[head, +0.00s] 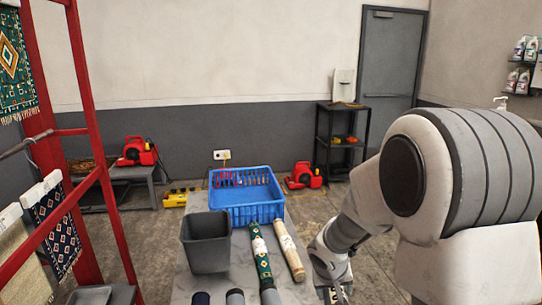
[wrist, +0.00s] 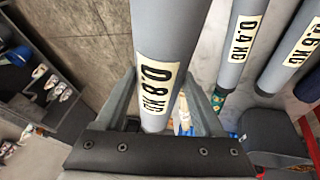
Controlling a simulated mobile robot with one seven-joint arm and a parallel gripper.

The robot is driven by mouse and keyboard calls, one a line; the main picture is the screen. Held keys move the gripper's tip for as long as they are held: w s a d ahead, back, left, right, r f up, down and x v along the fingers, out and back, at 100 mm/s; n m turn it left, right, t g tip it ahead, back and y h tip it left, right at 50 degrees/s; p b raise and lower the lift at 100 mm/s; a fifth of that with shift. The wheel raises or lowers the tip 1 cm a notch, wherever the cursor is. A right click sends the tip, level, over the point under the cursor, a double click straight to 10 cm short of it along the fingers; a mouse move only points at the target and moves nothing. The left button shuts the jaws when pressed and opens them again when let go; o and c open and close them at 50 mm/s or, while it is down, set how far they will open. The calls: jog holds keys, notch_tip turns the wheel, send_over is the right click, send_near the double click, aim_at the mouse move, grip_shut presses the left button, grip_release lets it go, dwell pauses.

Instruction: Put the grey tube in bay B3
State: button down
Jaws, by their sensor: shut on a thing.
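A grey tube with a pale label reading 0.8 KG (wrist: 170,35) stands out in the wrist view between the fingers of my gripper (wrist: 163,105). My gripper is shut on this tube. In the head view my gripper (head: 336,292) is at the bottom edge, right of the table, and the held tube cannot be made out there. Two more grey tubes, labelled 0.4 KG (wrist: 240,42) and 0.6 KG (wrist: 292,50), lie to the right in the wrist view. No bay marked B3 can be read in either view.
The grey table (head: 218,286) bears a dark grey bin (head: 207,244), a blue basket (head: 246,212), a green patterned roll (head: 261,252) and a cream roll (head: 290,252). A red rack (head: 88,95) with hanging rugs stands left. Bare floor lies right of the table.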

jog(key=shift+a+r+m+p, duration=0.3)
jog(key=shift+a+r+p, duration=0.05)
jog(key=shift+a+r, duration=0.4)
jog(key=s+d+f+n+y+b, duration=0.1)
jog(key=s+d+f+n+b, duration=0.15)
jog(key=d+f+b, duration=0.5)
jog(key=shift+n+t, duration=0.4)
jog(key=shift+n, duration=0.05)
jog(key=w+a+f+b, duration=0.1)
jog(key=a+f, duration=0.1)
jog(key=a, duration=0.1)
jog(key=w+a+f+b, duration=0.1)
jog(key=w+a+f, duration=0.1)
jog(key=a, duration=0.2)
jog(key=w+a+f+b, duration=0.1)
jog(key=w+a+f, duration=0.1)
jog(key=a+f, duration=0.1)
jog(key=shift+w+a+f+b, duration=0.1)
jog(key=shift+w+a+b, duration=0.1)
jog(key=shift+a+b, duration=0.25)
jog(key=shift+a+f+b, duration=0.1)
jog(key=shift+f+b, duration=0.75)
jog(key=shift+f, duration=1)
jog(key=shift+f, duration=0.1)
jog(key=shift+f, duration=0.1)
jog(key=shift+c, duration=1.4)
grip_release()
jog(key=shift+s, duration=0.1)
